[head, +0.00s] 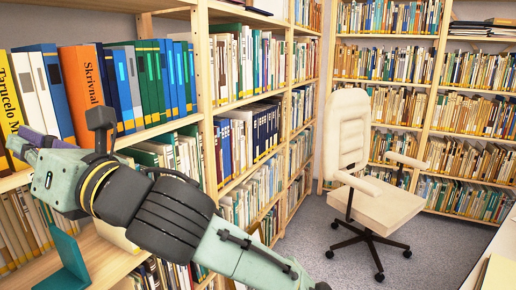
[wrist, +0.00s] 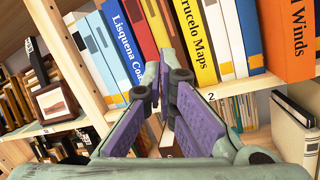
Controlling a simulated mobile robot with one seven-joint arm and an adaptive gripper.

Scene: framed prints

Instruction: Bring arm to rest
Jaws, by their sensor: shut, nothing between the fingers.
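My arm reaches across the left of the head view, and its end is close to the bookshelf (head: 207,85) on the left. My gripper (wrist: 166,95) shows in the wrist view with its two purple-sided fingers close together and nothing between them. In the head view the gripper's fingers are only partly seen at the left edge.
An orange "Skrivnal" book (head: 84,92) stands on the shelf near my wrist. A teal bookend (head: 68,262) is on the shelf below my arm. A framed picture (wrist: 56,102) stands on a shelf at left. A cream office chair (head: 372,200) stands on open grey carpet (head: 335,262).

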